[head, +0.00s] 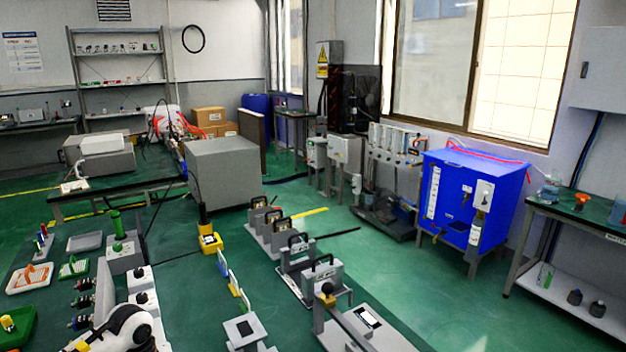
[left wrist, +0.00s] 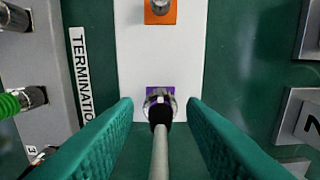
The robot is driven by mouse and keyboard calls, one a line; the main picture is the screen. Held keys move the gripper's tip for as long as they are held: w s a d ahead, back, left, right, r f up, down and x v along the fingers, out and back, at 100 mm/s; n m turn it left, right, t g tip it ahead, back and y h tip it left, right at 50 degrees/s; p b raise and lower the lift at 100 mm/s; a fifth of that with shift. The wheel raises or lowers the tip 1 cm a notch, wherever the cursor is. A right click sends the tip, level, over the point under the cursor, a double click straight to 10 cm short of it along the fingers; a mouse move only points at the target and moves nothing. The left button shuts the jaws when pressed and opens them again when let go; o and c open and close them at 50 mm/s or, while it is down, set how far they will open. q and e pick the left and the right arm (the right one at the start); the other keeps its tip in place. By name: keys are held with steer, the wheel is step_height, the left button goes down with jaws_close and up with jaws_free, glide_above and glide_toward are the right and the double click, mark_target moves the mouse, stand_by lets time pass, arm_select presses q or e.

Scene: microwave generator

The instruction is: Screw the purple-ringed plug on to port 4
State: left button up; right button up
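In the left wrist view a silver plug (left wrist: 160,97) with a black collar and a grey cable sits in front of a purple square on a white strip (left wrist: 140,50). Whether the purple is a ring on the plug or only backing is hard to tell. My left gripper (left wrist: 160,108) has its two green fingers apart, one on each side of the plug and cable, with gaps visible. A grey port panel (left wrist: 40,65) with silver connectors stands at the left; a "3" shows low on it. I cannot make out port 4. In the head view the left fingers are hidden. My right gripper is not visible.
An orange square (left wrist: 160,10) with another connector lies further up the strip. A green coiled cable (left wrist: 10,103) runs from the panel. Grey blocks (left wrist: 302,115) stand at the right.

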arm_select(q)
jaws_close()
steer(key=shift+r, duration=0.15)
steer(key=shift+r+p, duration=1.65)
steer(key=shift+r, duration=1.25)
steer(key=shift+f+b, duration=0.1)
steer(key=shift+b, duration=0.3)
